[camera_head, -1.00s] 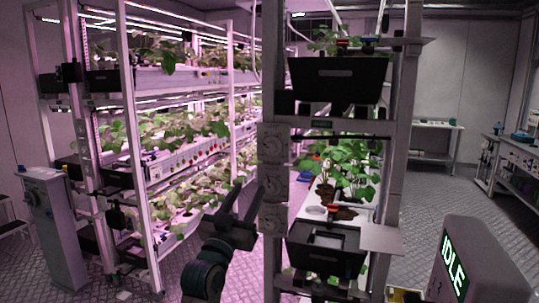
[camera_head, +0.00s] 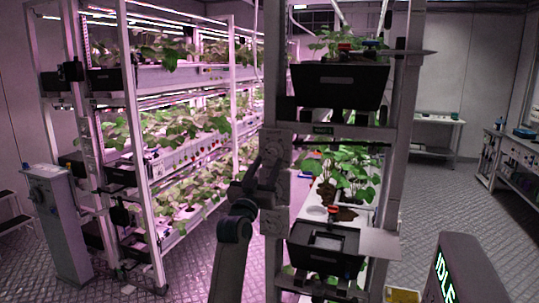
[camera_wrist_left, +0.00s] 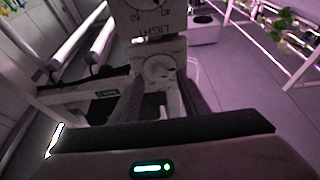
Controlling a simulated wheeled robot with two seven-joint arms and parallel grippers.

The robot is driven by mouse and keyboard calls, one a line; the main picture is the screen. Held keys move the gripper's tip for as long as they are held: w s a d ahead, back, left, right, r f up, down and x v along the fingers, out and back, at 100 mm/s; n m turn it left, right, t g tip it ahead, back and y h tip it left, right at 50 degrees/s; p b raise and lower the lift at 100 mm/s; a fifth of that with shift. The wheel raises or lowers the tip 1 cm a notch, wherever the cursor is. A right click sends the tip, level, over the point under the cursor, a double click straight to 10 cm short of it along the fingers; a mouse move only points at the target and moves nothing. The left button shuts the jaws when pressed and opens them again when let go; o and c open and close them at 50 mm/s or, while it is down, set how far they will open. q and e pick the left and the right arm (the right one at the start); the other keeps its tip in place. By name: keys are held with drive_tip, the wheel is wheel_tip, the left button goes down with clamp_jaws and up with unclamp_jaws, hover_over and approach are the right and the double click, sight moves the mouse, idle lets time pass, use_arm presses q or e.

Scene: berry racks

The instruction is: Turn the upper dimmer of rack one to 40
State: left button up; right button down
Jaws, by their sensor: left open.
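Rack one appears to be the near rack, whose grey front post carries round dimmers. One dimmer (camera_head: 276,142) shows above my left gripper (camera_head: 264,172) and another (camera_head: 271,222) below it. The gripper covers the post between them. In the left wrist view a round knob (camera_wrist_left: 159,69) lies between the tips of my open left gripper (camera_wrist_left: 160,88), beside an upside-down LIGHT label (camera_wrist_left: 153,33). I cannot tell whether the fingers touch the knob. Its setting is not readable. My right gripper is out of view.
A black bin (camera_head: 338,84) sits on the near rack's upper level, another (camera_head: 325,246) lower down. A pink-lit plant rack (camera_head: 150,150) and a grey pedestal (camera_head: 58,220) stand left. A grey IDLE display (camera_head: 470,272) stands front right. Floor between the racks is clear.

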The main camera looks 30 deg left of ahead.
sight(273, 153)
use_arm(q)
drive_tip(key=shift+p+x, duration=0.35)
drive_tip(key=shift+x, duration=1.1)
clamp_jaws()
drive_tip(key=c, duration=1.1)
unclamp_jaws()
drive_tip(key=shift+a+f+m, duration=0.1)
drive_tip(key=shift+m, duration=0.3)
